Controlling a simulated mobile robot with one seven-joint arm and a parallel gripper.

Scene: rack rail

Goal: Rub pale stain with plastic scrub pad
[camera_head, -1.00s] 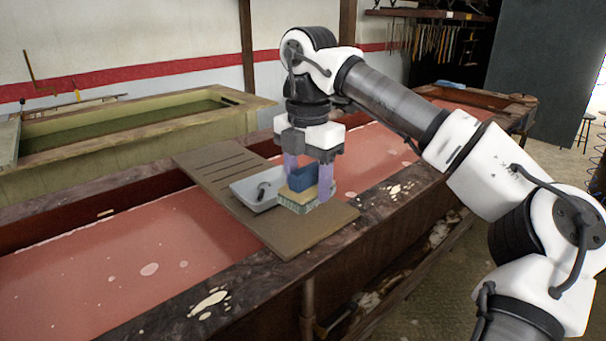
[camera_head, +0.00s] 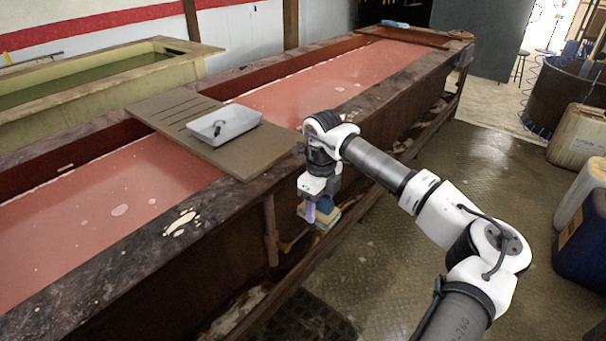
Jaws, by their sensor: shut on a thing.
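My gripper (camera_head: 320,206) points down and is shut on the scrub pad (camera_head: 325,216), a block with a blue top and a yellowish layer below. It appears in front of the trough's near side wall, out over the floor side; its exact distance from the wall cannot be told. A pale stain (camera_head: 181,223), cream and blotchy with small spots beside it, lies on the dark near rim of the trough (camera_head: 105,268), left of my gripper and well apart from the pad. The rim behind my arm is partly hidden.
A brown board (camera_head: 240,165) lies across the trough, carrying a white tray (camera_head: 224,124) with a small dark item. Red liquid (camera_head: 150,185) with pale spots fills the trough. Drums and canisters (camera_head: 580,135) stand at right. The floor (camera_head: 480,160) between is open.

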